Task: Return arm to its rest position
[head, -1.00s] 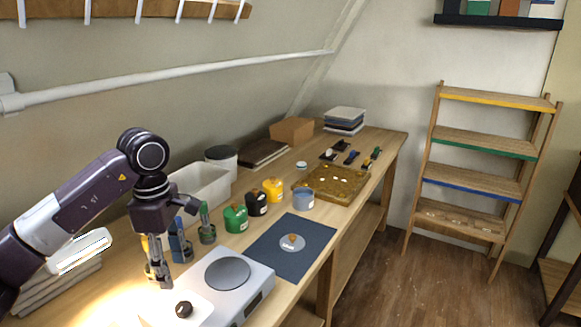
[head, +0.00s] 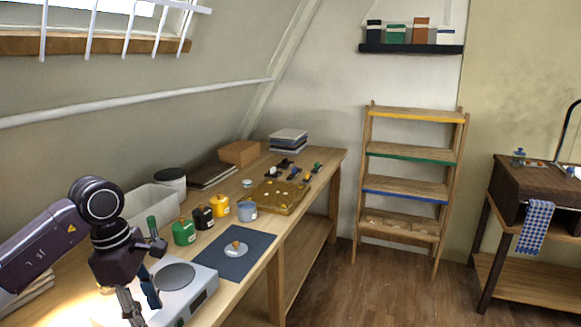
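My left arm comes in from the left, bent at a dark round joint, over the near end of the wooden workbench (head: 318,180). My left gripper (head: 130,306) points down beside the hot plate (head: 177,277), close to the bottom edge of the head view. Its fingers are small and dark, partly lost against the clutter behind, so I cannot tell whether they are open or shut. I see no object clearly held. My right arm and gripper are not in view.
Green (head: 184,232), black (head: 203,218) and yellow (head: 220,208) jars stand by a grey-blue pot (head: 246,211). A dark mat (head: 258,242) lies in front. A white bin (head: 150,204) stands behind. The floor (head: 390,285) to the right is clear before the shelf rack (head: 410,188).

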